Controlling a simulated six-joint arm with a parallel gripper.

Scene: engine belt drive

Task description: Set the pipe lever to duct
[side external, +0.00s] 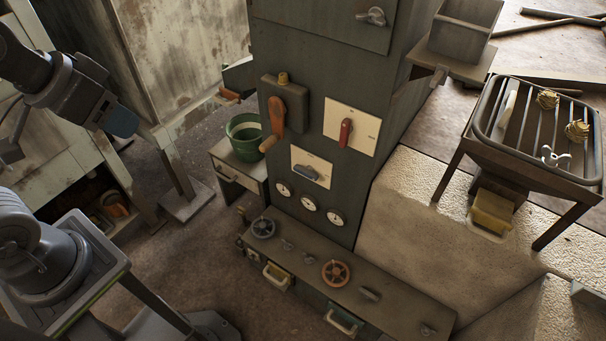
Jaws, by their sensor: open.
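A tall dark green cabinet (317,87) stands in the middle of the side view. A red lever (345,132) sits near upright on a cream plate (367,128) on its front. A grey lever (305,171) lies slanted, near level, on a smaller cream plate (312,158) below and left of it. The plate markings are too small to read, so I cannot tell which one is the pipe lever. My arm's wrist shows at upper left, well apart from the cabinet. I cannot make out my gripper's fingers.
A box with an orange crank (275,115) is left of the red lever. Three gauges sit low on the cabinet. A low bench (380,300) carries handwheels and small levers. A green bucket (244,146) stands left. A slatted rack (535,120) stands right.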

